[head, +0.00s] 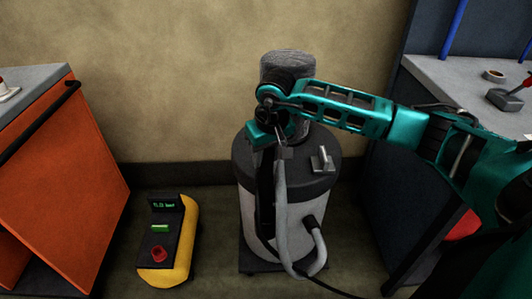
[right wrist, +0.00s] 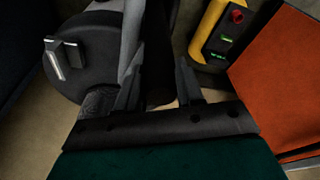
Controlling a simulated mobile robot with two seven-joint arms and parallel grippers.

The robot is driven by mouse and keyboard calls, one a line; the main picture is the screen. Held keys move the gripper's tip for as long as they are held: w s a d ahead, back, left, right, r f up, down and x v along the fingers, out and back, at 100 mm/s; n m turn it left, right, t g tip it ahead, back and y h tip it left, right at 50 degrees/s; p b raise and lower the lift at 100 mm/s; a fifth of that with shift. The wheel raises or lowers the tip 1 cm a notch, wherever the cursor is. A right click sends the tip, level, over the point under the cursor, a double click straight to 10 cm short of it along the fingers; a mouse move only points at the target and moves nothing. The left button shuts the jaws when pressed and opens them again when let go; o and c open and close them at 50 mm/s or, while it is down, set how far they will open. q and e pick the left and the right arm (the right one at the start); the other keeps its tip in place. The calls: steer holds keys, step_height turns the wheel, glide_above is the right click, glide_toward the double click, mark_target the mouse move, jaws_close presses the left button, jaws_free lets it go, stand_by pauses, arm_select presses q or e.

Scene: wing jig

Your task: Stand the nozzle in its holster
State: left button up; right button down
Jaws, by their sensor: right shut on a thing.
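My right gripper (head: 278,148) is above the left front of a grey and black canister (head: 240,205). It is shut on the dark nozzle (head: 265,200), which hangs down along the canister's front. The nozzle (right wrist: 158,55) also shows between the two fingers in the right wrist view. A grey hose (head: 281,205) runs down from the gripper and loops back to a black port on the canister. A small light metal bracket (head: 322,160) stands on the lid, apart from the nozzle. I cannot tell whether it is the holster. My left gripper is not in view.
A yellow and black box with a green display (head: 161,206) and red knob stands on the floor at the left. An orange cabinet (head: 85,170) is at far left. A grey-topped bench (head: 445,75) is at the right. A wall is close behind the canister.

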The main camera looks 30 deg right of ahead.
steer(key=shift+s+b+x, duration=0.15)
steer(key=shift+b+x, duration=0.5)
steer(key=shift+x, duration=0.1)
steer(key=shift+s+b+x, duration=0.15)
steer(key=shift+b+x, duration=0.5)
steer(key=shift+x, duration=0.1)
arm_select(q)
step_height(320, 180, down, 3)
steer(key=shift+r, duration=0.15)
arm_select(e)
steer(key=c, duration=0.6)
jaws_free()
steer(key=shift+f, duration=0.15)
steer(key=shift+r, duration=0.3)
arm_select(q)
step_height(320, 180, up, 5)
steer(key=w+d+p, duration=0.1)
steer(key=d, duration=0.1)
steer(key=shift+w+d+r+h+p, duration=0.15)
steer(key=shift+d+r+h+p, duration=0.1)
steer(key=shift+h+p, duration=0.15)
arm_select(e)
steer(key=v, duration=1.2)
steer(key=shift+s+r, duration=0.1)
steer(key=shift+r, duration=0.1)
